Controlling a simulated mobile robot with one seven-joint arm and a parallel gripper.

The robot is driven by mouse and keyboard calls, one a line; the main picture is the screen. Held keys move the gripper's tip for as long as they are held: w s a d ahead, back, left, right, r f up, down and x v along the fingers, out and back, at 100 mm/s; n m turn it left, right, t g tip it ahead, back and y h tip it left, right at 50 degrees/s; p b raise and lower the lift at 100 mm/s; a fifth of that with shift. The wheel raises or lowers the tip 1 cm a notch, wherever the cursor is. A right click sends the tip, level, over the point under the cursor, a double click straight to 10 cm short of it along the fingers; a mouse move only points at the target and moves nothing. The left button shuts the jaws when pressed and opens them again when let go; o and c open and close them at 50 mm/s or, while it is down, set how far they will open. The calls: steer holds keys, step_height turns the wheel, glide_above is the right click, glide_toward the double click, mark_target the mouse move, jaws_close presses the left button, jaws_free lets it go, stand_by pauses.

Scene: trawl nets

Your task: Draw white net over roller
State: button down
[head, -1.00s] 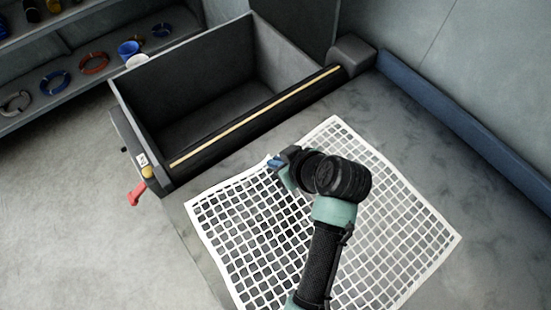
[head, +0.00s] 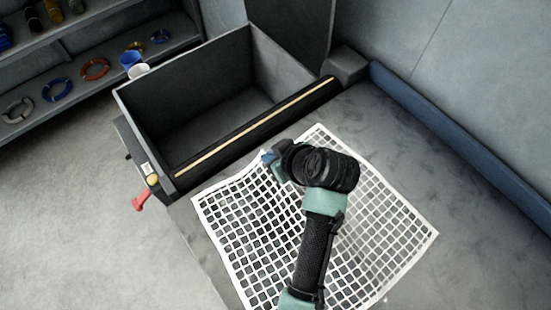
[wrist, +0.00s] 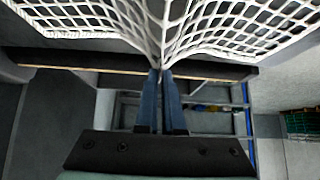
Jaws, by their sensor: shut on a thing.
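The white net (head: 240,235) lies spread on the grey floor in front of the dark box, its far edge raised at my gripper. My gripper (head: 270,160) is at the middle of that far edge, a little short of the roller. In the wrist view my gripper (wrist: 162,75) has its two blue fingers shut on the net (wrist: 215,25), which bunches at the fingertips. The roller (head: 225,145), black with a pale yellow stripe, runs along the near edge of the box. It also shows in the wrist view (wrist: 90,62) behind the fingers. My arm hides the net's middle.
The dark open box (head: 185,85) stands behind the roller. A red handle (head: 142,200) and a yellow knob (head: 153,180) are at its left end. A blue beam (head: 450,140) runs along the right wall.

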steer(key=w+a, duration=0.1)
steer(key=w, duration=0.1)
steer(key=w+a, duration=0.1)
steer(key=w+a+b, duration=0.1)
steer(key=w+a, duration=0.1)
steer(key=shift+w, duration=0.3)
steer(key=w+a+b, duration=0.1)
steer(key=w, duration=0.1)
steer(key=w+a+b, duration=0.1)
steer(key=w+a, duration=0.1)
steer(key=w+a+b, duration=0.1)
steer(key=w+a, duration=0.1)
steer(key=w, duration=0.1)
steer(key=shift+a, duration=0.1)
steer(key=w+a+b, duration=0.5)
steer(key=w+b, duration=0.1)
steer(key=w, duration=0.1)
step_height(320, 180, down, 9)
steer(key=b, duration=0.6)
jaws_free()
steer(key=shift+s, duration=0.1)
stand_by(0.8)
steer(key=shift+r, duration=0.1)
